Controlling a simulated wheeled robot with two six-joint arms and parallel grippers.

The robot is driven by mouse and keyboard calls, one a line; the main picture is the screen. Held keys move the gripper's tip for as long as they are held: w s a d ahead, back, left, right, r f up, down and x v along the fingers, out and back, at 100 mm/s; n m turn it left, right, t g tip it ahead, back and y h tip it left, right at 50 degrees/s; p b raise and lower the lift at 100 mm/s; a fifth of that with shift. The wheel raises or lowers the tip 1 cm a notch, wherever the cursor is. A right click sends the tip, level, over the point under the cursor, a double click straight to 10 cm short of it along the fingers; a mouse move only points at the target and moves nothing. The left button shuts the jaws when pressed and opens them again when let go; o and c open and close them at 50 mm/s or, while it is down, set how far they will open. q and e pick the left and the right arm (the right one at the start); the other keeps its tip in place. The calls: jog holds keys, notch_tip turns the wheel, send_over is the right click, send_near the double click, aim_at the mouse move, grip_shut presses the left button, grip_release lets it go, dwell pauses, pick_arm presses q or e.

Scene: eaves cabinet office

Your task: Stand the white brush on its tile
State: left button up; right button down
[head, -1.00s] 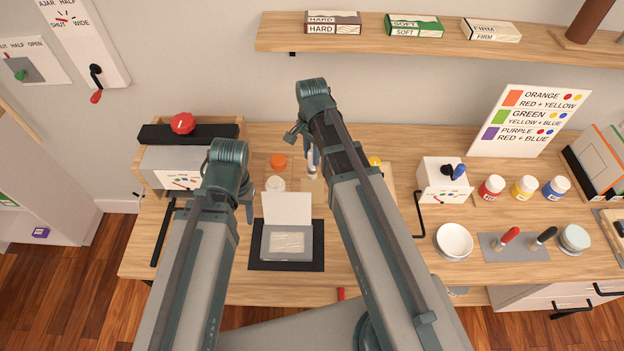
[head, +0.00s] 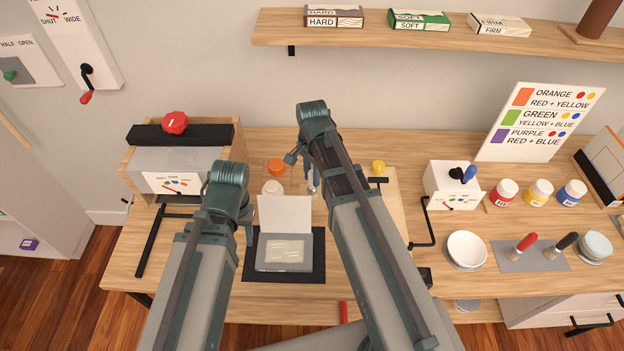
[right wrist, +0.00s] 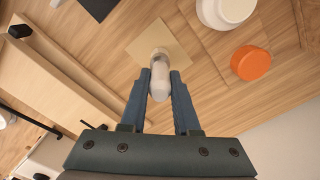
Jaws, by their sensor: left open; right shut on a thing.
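My right gripper (right wrist: 160,85) is shut on the white brush (right wrist: 160,75), a pale rounded body between its two blue fingers in the right wrist view. The brush's far end overlaps a square tan tile (right wrist: 178,42). I cannot tell whether it touches the tile. In the head view my right gripper (head: 313,180) is small and partly behind my right arm, and the brush is hard to make out. My left gripper (head: 249,228) is open and empty, mostly hidden by its own arm, left of the open grey box (head: 285,253).
An orange round thing (head: 277,167) and a white round one (head: 272,188) stand left of my right gripper. A grey cabinet with a red knob (head: 175,122) stands at the left.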

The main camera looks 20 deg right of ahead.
jog(key=shift+f, duration=0.1)
jog(key=c, duration=0.6)
grip_release()
jog(key=shift+c, duration=0.2)
notch_tip(320, 180, up, 12)
jog(key=p, duration=1.2)
jog(key=shift+r, duration=0.25)
jog(key=s+a+n+h, duration=0.1)
jog(key=s+a+n, duration=0.9)
jog(key=s+n, duration=0.4)
jog(key=shift+s+a+n, duration=0.15)
jog(key=shift+a+n, duration=0.1)
jog(key=shift+n, duration=0.75)
